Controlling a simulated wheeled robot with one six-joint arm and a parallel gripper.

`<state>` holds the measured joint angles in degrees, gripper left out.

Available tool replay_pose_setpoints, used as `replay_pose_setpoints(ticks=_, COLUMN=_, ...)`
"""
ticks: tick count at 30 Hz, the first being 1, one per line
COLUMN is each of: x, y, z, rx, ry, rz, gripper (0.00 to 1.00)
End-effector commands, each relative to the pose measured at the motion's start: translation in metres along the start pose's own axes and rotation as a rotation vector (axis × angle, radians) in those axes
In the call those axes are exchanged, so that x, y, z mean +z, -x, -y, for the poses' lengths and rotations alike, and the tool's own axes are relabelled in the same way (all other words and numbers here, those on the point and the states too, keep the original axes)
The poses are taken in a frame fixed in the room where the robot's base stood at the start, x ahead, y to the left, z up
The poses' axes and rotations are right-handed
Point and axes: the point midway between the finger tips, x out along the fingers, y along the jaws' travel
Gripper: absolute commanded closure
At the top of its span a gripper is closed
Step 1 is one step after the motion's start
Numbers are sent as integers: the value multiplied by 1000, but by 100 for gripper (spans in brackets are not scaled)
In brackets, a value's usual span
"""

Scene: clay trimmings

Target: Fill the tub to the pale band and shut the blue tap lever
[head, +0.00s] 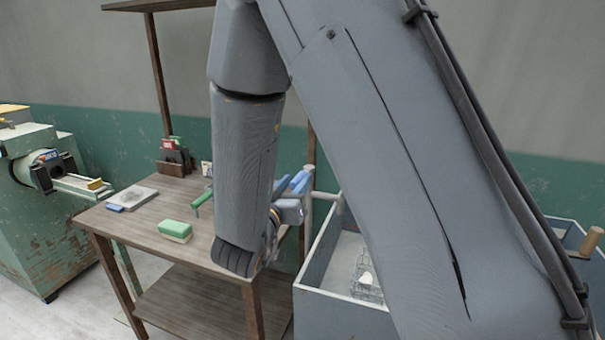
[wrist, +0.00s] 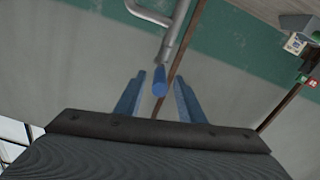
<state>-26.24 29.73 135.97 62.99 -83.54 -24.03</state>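My gripper (wrist: 159,76) is open, its two blue fingers apart. The blue tap lever (wrist: 160,85) shows between them in the wrist view, with a gap on each side; I cannot tell how deep it sits. The lever hangs by a grey metal pipe (wrist: 176,32). In the head view my gripper (head: 291,186) is past the table's right end, near the pipe (head: 326,196). A grey basin (head: 318,242) with a pale rim stands below, partly hidden by my arm. It holds a wire rack (head: 365,278) and something white. I cannot make out the pale band or water level.
A wooden table (head: 150,232) holds a green-and-white block (head: 175,231), a pale slab (head: 134,198) and a small rack of coloured items (head: 174,158). A green machine (head: 45,215) stands left. A wooden handle (head: 591,241) shows at the basin's right.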

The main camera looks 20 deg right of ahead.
Motion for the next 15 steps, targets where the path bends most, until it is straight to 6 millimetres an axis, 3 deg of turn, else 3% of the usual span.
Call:
replay_pose_setpoints(ticks=9, x=-1, y=-48, z=-2, rx=2, ry=-1, rz=2, gripper=64)
replay_pose_setpoints(ticks=15, x=0, y=-66, z=-1, rx=0, ry=-1, rz=3, gripper=64)
